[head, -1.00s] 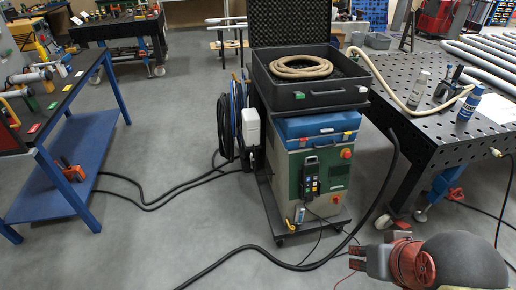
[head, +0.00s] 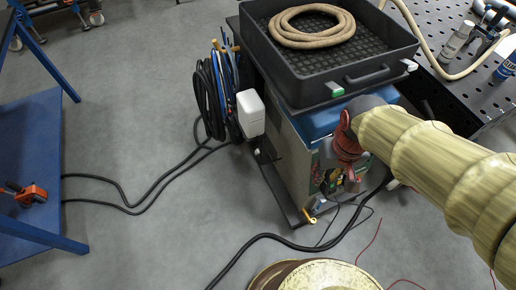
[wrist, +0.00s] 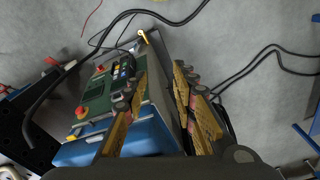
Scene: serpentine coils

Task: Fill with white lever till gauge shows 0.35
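The machine cabinet (head: 296,165) stands on a wheeled cart, with a blue top section (head: 318,122). My arm covers much of its front in the head view. The wrist view shows its green front panel (wrist: 97,92), a red button (wrist: 81,112) and a dark handheld control unit (wrist: 125,68). A small yellow-handled fitting (head: 309,217) is low at the cart's front edge; it also shows in the wrist view (wrist: 143,37). I cannot identify a white lever or a gauge. My gripper (wrist: 158,80) is open and empty; its fingers are spread before the cabinet, contact unclear.
A black tray (head: 352,82) with a coiled tan hose (head: 312,25) tops the cabinet. A white container (head: 250,113) and blue and black hoses hang at its left. A perforated table (head: 446,82) stands right, a blue bench (head: 30,150) left.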

